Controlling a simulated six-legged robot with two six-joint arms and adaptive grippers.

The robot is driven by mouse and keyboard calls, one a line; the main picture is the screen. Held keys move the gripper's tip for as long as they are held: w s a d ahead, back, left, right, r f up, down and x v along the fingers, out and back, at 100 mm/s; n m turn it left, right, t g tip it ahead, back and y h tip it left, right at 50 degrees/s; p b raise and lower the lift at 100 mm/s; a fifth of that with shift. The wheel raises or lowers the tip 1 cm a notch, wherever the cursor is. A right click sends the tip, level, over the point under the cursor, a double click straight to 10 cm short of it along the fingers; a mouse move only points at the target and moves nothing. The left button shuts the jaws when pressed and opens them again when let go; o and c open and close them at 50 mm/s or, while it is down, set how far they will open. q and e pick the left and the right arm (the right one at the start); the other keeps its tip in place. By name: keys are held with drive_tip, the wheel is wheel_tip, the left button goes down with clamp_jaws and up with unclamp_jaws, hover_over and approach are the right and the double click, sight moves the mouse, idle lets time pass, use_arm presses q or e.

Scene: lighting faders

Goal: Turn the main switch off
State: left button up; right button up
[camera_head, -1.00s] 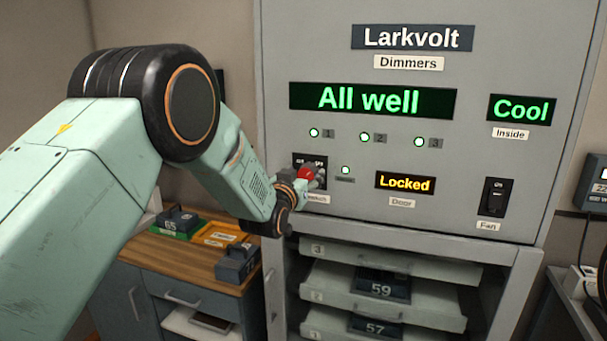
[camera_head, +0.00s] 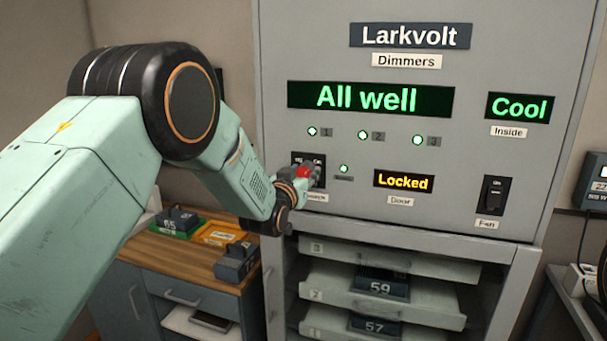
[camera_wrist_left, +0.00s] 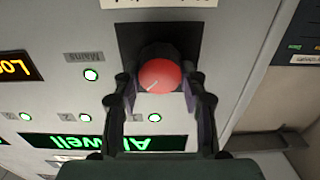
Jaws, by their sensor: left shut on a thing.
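The main switch is a red round knob (camera_wrist_left: 160,76) on a black plate (camera_wrist_left: 128,38), set low on the left of the grey Dimmers cabinet front. My right gripper is not in view.
The display (camera_head: 370,98) reads "All well", and the door display (camera_head: 403,181) reads "Locked". A fan switch (camera_head: 493,195) is on the right. Trays with dimmer modules (camera_head: 380,282) are below. A wooden-topped cabinet (camera_head: 180,258) with modules stands to the left.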

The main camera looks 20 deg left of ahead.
use_arm(q)
drive_tip(key=shift+n, duration=0.3)
drive_tip(key=n+b, duration=0.2)
drive_tip(key=n, duration=0.1)
drive_tip(key=shift+a+n, duration=0.1)
drive_tip(key=shift+n, duration=0.3)
drive_tip(key=n+b, duration=0.2)
drive_tip(key=n, duration=0.2)
drive_tip(key=n+b, duration=0.1)
drive_tip(key=n, duration=0.4)
drive_tip(key=shift+a+f, duration=0.1)
drive_tip(key=shift+n+b, duration=0.55)
drive_tip(key=shift+n, duration=1.65)
drive_tip(key=o, duration=1.2)
drive_tip(key=shift+f, duration=0.1)
drive_tip(key=shift+c, duration=0.2)
